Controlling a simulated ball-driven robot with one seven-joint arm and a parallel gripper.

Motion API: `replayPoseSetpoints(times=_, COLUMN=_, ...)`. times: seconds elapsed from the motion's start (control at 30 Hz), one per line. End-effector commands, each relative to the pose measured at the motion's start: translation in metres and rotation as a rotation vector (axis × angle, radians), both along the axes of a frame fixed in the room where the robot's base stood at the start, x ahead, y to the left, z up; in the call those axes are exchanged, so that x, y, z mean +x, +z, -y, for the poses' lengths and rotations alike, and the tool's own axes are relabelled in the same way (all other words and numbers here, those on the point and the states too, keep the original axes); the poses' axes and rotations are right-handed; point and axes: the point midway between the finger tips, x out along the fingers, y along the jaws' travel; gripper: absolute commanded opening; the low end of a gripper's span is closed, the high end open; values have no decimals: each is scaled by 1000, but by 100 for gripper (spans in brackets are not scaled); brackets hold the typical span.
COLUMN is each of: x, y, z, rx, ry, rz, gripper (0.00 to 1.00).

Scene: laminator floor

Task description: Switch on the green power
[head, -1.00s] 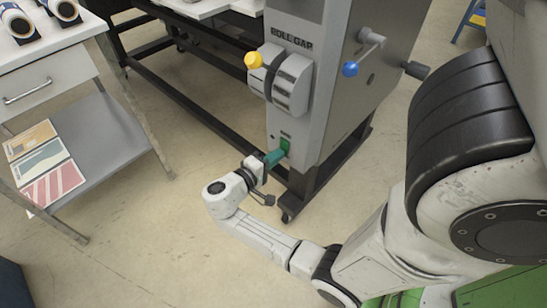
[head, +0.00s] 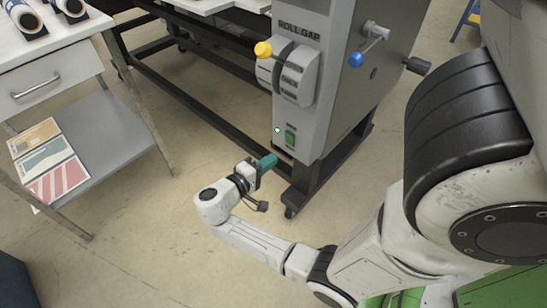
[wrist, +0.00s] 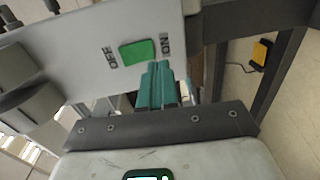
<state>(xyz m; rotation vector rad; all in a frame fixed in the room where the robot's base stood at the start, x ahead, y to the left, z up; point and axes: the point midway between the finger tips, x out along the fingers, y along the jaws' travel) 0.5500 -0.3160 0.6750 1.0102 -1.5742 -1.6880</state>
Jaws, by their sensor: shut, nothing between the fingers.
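The green power switch (head: 290,137) sits low on the front of the grey laminator housing (head: 305,110), below the ROLL GAP lever. In the wrist view the green switch (wrist: 138,52) lies between an OFF label (wrist: 112,57) and an ON label (wrist: 166,45). I cannot tell which way it is tipped. My gripper (head: 272,160) has teal fingers, shut and empty, just below and left of the switch in the head view, with a gap between. In the wrist view my gripper (wrist: 158,66) shows just below the switch, towards its ON end.
A yellow-knobbed lever (head: 263,49) and a blue-knobbed crank (head: 356,59) are above on the machine. A black machine leg (head: 300,188) stands close right of my gripper. A white table (head: 75,48) with a lower shelf stands left. Open floor lies between.

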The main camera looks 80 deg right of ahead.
Motion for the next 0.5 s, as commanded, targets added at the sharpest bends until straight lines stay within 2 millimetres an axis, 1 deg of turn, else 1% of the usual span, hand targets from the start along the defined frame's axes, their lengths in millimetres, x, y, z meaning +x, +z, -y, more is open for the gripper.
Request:
replayPoseSetpoints(times=0.1, x=11, y=-3, z=-16, rx=0, ry=6, rz=1, gripper=0)
replayPoseSetpoints(times=0.3, x=28, y=-7, z=-43, rx=0, ry=4, rz=0, gripper=0)
replayPoseSetpoints(times=0.4, x=35, y=-8, z=-55, rx=-1, ry=5, rz=1, gripper=0)
replayPoseSetpoints(times=0.5, x=40, y=-9, z=-62, rx=-1, ry=2, rz=1, gripper=0)
